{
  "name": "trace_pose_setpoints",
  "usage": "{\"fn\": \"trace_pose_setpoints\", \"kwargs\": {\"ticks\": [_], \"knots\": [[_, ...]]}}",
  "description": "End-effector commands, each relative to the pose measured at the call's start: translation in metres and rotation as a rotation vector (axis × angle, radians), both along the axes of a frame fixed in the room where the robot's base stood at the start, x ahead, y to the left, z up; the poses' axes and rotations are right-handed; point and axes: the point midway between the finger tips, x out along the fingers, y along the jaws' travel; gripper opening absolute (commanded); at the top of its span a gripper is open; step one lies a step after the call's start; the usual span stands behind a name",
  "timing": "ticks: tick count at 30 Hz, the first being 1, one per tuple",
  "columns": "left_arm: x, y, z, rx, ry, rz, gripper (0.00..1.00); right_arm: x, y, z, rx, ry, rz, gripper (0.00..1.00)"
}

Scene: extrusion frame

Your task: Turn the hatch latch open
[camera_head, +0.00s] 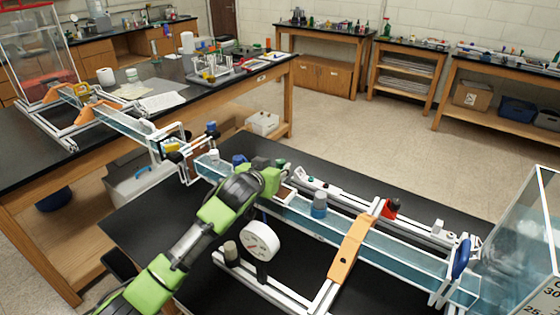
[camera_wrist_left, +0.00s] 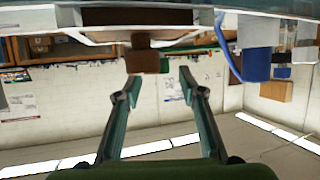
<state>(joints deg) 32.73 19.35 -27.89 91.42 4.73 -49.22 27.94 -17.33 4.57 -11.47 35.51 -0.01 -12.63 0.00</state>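My left arm reaches in from the lower left over the near dark table, and its gripper (camera_head: 273,170) is at the clear channel's rail in the head view. The arm hides much of what is there. The left wrist view is upside down. In it the gripper (camera_wrist_left: 158,88) has its two fingers apart with nothing held between them. A brown block-like knob (camera_wrist_left: 146,61) is seen just beyond the fingers, roughly between them. I cannot tell for sure which part is the hatch latch. A blue handle (camera_head: 462,257) stands on the channel's right end. My right gripper is not in view.
A clear tank (camera_head: 527,255) stands at the right edge. Bare dark tabletop lies behind the rails.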

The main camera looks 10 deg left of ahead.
Motion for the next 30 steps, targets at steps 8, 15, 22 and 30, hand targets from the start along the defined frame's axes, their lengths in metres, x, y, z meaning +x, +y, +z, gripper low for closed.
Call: {"fn": "trace_pose_setpoints", "kwargs": {"ticks": [8,15,22,30], "knots": [[0.032,-0.004,-0.012,0.0,0.0,0.0,0.37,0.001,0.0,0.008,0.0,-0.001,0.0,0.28],[0.043,-0.005,-0.017,0.0,-0.002,0.0,0.37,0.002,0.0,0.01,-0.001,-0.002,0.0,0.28],[0.044,-0.005,-0.018,0.0,-0.002,0.0,0.37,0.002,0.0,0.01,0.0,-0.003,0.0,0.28],[0.044,-0.005,-0.018,0.0,-0.001,0.0,0.0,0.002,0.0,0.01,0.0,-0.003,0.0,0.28]]}}
